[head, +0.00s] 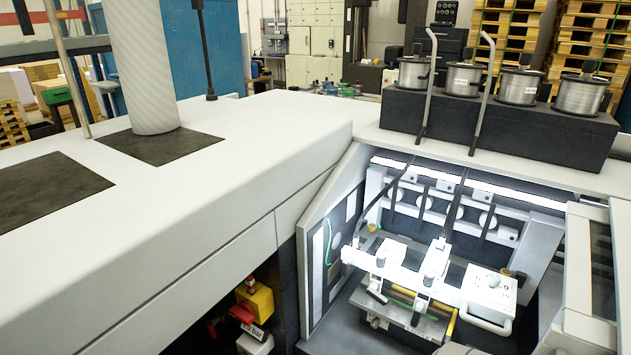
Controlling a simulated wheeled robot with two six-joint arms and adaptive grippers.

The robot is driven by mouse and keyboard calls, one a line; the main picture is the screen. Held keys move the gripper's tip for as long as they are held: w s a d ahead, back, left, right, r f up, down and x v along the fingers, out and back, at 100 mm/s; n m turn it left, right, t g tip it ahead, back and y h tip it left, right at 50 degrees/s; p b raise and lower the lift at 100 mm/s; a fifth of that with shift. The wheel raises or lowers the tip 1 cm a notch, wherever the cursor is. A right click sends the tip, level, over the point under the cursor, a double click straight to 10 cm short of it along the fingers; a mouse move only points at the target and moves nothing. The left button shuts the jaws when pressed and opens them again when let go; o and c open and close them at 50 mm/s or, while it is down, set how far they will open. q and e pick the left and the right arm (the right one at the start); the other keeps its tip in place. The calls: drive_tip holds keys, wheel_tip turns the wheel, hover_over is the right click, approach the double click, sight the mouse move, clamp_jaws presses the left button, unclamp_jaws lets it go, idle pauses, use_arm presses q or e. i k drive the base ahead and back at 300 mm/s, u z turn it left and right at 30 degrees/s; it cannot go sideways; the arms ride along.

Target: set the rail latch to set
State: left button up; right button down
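A lit, open bay (345,312) of the stitching machine is at the lower right. Inside it a white rail (400,274) runs across, carrying clamp-like blocks with black knobs and levers. A white box (489,287) with small buttons and a curved handle sits at its right end. I cannot tell which part is the rail latch, nor read its setting. Neither of my grippers can be made out in the head view.
A long white machine cover (190,220) fills the left. Below its edge are a yellow box (256,298) and a red part (242,313) beside a small label. Wire spools (463,78) stand on a black block (500,125) above the bay. A framed door panel (600,265) borders the right.

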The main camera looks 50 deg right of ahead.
sight(346, 263)
drive_tip(key=u, duration=0.65)
drive_tip(key=k, duration=1)
drive_tip(key=z, duration=1.9)
drive_tip(key=i, duration=0.5)
drive_tip(key=z, duration=0.5)
drive_tip(key=k, duration=0.2)
drive_tip(key=u, duration=1.4)
